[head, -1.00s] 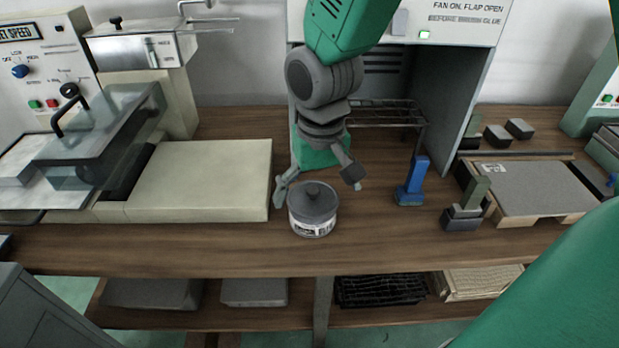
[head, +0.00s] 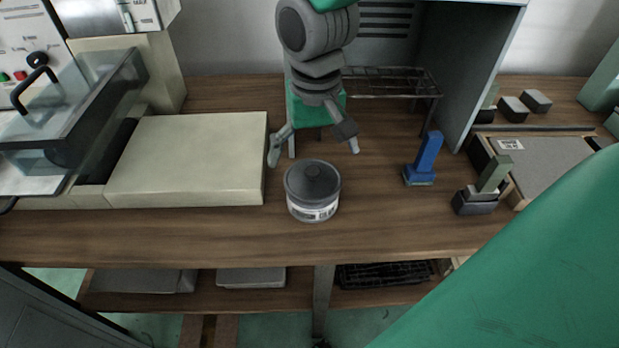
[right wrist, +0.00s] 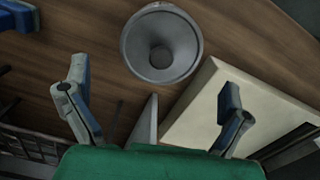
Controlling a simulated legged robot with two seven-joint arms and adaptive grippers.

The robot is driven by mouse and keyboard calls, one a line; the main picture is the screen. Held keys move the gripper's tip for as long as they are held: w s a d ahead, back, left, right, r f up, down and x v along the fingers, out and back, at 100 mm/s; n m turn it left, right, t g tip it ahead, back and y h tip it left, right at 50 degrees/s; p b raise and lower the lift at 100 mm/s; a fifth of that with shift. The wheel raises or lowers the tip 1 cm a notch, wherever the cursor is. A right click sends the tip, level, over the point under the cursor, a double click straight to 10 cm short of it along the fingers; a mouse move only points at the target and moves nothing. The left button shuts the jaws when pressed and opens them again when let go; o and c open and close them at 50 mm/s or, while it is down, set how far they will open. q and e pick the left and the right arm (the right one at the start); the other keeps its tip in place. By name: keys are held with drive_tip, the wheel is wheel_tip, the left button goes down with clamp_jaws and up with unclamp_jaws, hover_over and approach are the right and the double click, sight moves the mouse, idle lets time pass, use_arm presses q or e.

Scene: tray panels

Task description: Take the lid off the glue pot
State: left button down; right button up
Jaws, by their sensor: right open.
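The glue pot (head: 313,212) stands upright on the wooden bench, a pale pot with a printed label. Its round dark grey lid (head: 296,178) with a central knob is on top of it. The lid also shows from above in the right wrist view (right wrist: 184,46), hiding most of the pot there. My right gripper (head: 315,149) is open and empty, just behind the pot in the head view, with its fingers spread wider than the lid. In the right wrist view its fingers (right wrist: 154,97) show below the lid, apart from it. My left gripper is not in view.
A cream block-like machine bed (head: 190,155) lies left of the pot. A blue upright tool (head: 427,158) and a green-handled tool (head: 493,176) stand to the right. A wire rack (head: 385,82) is behind, inside a grey hood. The bench in front of the pot is clear.

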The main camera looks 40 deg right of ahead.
sight(310, 170)
drive_tip(key=f, duration=0.1)
drive_tip(key=f+b, duration=0.1)
drive_tip(key=f, duration=0.3)
drive_tip(key=shift+d, duration=0.35)
drive_tip(key=shift+w+a+f+b, duration=0.1)
drive_tip(key=shift+a+b, duration=0.2)
drive_tip(key=shift+a, duration=0.05)
drive_tip(key=shift+a+r, duration=0.2)
drive_tip(key=shift+a, duration=0.3)
drive_tip(key=shift+c, duration=0.5)
drive_tip(key=c, duration=0.6)
drive_tip(key=shift+d, duration=0.2)
drive_tip(key=shift+c, duration=1)
drive_tip(key=shift+o, duration=0.2)
drive_tip(key=shift+d+f, duration=0.1)
drive_tip(key=shift+d, duration=0.3)
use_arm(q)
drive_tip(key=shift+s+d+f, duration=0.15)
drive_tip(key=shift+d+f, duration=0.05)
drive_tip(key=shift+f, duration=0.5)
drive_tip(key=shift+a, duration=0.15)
use_arm(e)
drive_tip(key=shift+a, duration=0.2)
drive_tip(key=shift+c, duration=0.5)
